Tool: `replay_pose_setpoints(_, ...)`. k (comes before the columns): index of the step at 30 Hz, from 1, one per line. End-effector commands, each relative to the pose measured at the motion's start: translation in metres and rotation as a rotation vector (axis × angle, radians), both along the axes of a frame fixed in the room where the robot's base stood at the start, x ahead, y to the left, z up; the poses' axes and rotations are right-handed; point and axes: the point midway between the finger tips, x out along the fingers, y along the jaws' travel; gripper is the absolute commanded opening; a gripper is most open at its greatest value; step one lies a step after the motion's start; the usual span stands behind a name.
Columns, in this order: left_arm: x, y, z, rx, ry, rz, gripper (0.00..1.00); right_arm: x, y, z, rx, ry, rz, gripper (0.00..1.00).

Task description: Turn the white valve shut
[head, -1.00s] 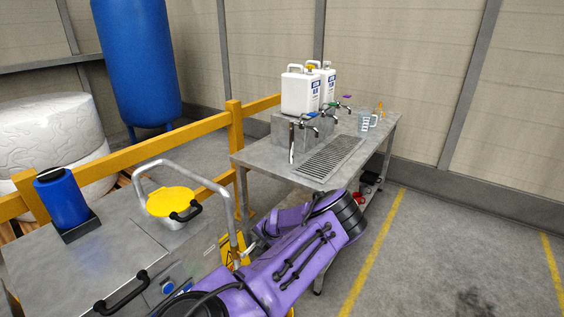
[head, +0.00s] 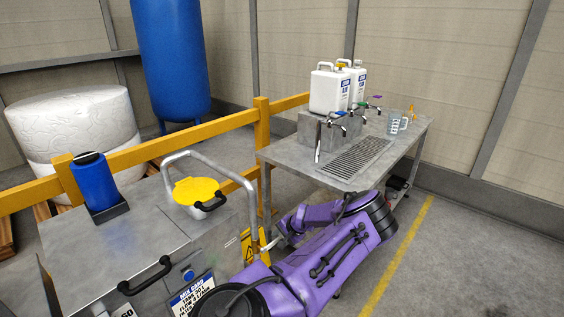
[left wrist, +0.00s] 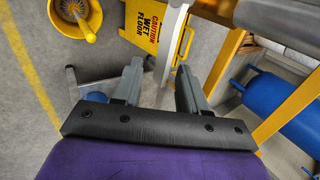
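I cannot pick out a white valve with certainty. A thin white curved piece (left wrist: 174,42) stands beyond and between my left fingers in the left wrist view; it may be a handle or a pipe. My left gripper (left wrist: 160,68) has its two grey fingers apart, with nothing clearly held between them. In the head view my purple left arm reaches right and folds back beside the steel cabinet (head: 135,240). A small pale piece (head: 270,244) shows near its wrist, and I cannot tell if it is finger or valve. My right gripper is not in view.
A steel table (head: 283,156) carries white jugs (head: 328,90), several taps and a measuring jug (head: 398,122). A yellow rail (head: 170,146) runs behind the cabinet. A wet floor sign (left wrist: 142,28) and yellow bucket (left wrist: 72,22) stand near my left gripper. Floor at right is clear.

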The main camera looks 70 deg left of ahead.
Motion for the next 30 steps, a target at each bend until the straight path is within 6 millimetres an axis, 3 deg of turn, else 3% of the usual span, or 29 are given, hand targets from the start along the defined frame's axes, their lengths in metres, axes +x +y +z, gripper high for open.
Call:
replay_pose_setpoints(8, 0.006, -0.004, 0.007, 0.002, -0.004, -0.004, 0.42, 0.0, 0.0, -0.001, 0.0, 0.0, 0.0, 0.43)
replay_pose_setpoints(21, 0.031, -0.046, 0.081, 0.001, -0.003, -0.002, 0.42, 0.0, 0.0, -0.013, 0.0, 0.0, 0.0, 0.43)
replay_pose_setpoints(30, 0.032, -0.049, 0.088, 0.0, 0.0, -0.001, 0.42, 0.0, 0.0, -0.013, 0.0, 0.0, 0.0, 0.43)
